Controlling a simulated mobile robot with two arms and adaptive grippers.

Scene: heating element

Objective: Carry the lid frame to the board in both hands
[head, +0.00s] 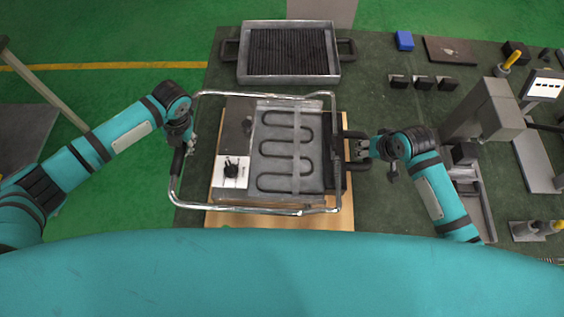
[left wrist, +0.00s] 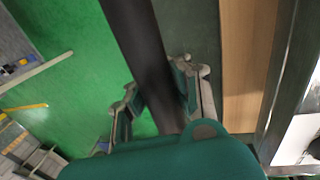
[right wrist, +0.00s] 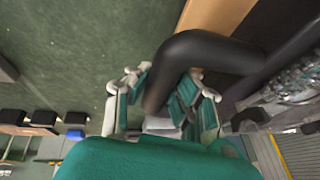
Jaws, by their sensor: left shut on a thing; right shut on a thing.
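The lid frame (head: 255,93), a chrome tube loop with black handles, spans over the wooden board (head: 280,220) in the head view. On the board sits a metal unit with a serpentine heating element (head: 285,150) and a black knob (head: 231,168). My left gripper (head: 184,140) is shut on the frame's left black handle, which also shows as a dark bar in the left wrist view (left wrist: 140,40). My right gripper (head: 370,149) is shut on the right black handle, seen curved in the right wrist view (right wrist: 195,50). The gap between frame and board cannot be judged.
A ribbed grill tray (head: 290,82) stands at the back of the dark table (head: 390,120). A blue block (head: 404,40), a dark plate (head: 450,50) and several small black blocks (head: 423,82) lie back right. A grey machine (head: 485,110) stands right of my right arm.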

